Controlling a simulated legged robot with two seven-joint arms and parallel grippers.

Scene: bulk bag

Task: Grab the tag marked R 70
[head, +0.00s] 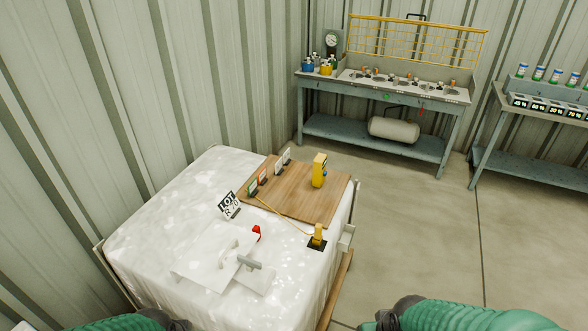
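The tag marked LOT R 70 (229,205) is a white card with a black top band. It stands tilted on the white plastic-covered top of the bulk bag (150,235), just left of a wooden board. My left gripper (178,325) shows only as a dark part at the bottom edge, below the bag. My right gripper (385,318) shows as a dark part at the bottom, right of the bag. Both are well apart from the tag. Their fingers are not clear enough to tell open or shut.
The wooden board (310,205) holds a yellow device (319,170) and several small cards (264,177). A yellow piece on a black base (317,238), a red item (257,233) and a grey-handled tool (249,262) lie nearer. Workbenches (380,90) stand behind; floor at right is clear.

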